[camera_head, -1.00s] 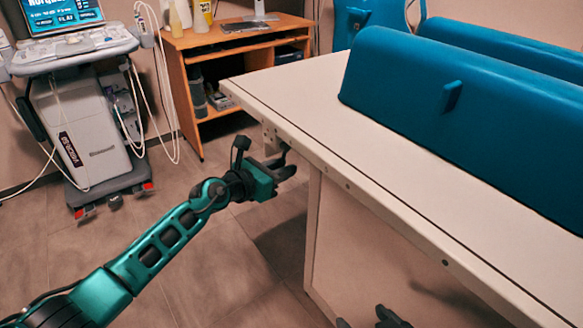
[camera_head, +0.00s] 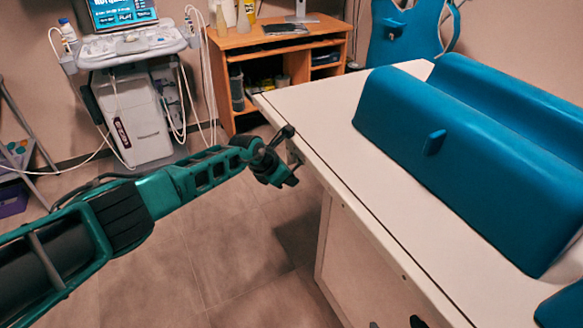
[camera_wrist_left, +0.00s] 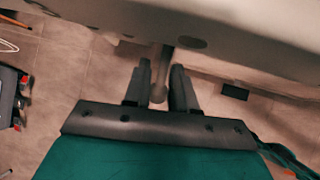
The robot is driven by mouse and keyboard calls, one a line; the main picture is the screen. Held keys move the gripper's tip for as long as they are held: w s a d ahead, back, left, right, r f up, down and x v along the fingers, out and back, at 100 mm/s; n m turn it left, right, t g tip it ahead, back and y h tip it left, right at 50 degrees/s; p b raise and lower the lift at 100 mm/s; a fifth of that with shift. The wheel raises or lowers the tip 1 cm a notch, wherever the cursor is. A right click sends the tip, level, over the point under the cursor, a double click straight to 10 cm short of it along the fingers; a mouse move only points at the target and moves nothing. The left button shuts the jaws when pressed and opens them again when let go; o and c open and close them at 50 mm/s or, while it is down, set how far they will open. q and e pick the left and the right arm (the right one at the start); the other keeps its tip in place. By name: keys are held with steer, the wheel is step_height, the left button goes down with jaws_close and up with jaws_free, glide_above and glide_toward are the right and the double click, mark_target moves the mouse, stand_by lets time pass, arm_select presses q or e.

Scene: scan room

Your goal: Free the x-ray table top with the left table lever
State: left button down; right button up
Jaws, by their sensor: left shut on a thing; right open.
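The white x-ray table top (camera_head: 330,128) runs from its far left corner toward the lower right. My left gripper (camera_head: 291,181) is at the table's left side, just below the edge, near the far corner. In the left wrist view, a pale grey lever (camera_wrist_left: 160,88) with a rounded end comes down from under the table side, between the two dark fingers of the left gripper (camera_wrist_left: 160,85). The fingers are shut on it. In the head view the lever is hidden by the gripper. My right gripper (camera_head: 395,323) shows only dark fingertips, apart and empty, at the bottom edge.
Long blue cushions (camera_head: 455,150) lie on the table top. A wooden desk (camera_head: 275,40) stands behind the far corner. An ultrasound cart (camera_head: 135,115) with hanging cables stands at the back left.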

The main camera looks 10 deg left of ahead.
arm_select(q)
steer(key=shift+a+r+g+y, duration=0.1)
steer(key=shift+r+g+y, duration=0.2)
steer(key=shift+y, duration=0.2)
arm_select(e)
steer(key=shift+s+d+r, duration=0.1)
steer(key=shift+d+r, duration=0.1)
arm_select(q)
steer(key=shift+p, duration=0.3)
steer(key=c, duration=1.1)
jaws_free()
steer(key=shift+o, duration=0.2)
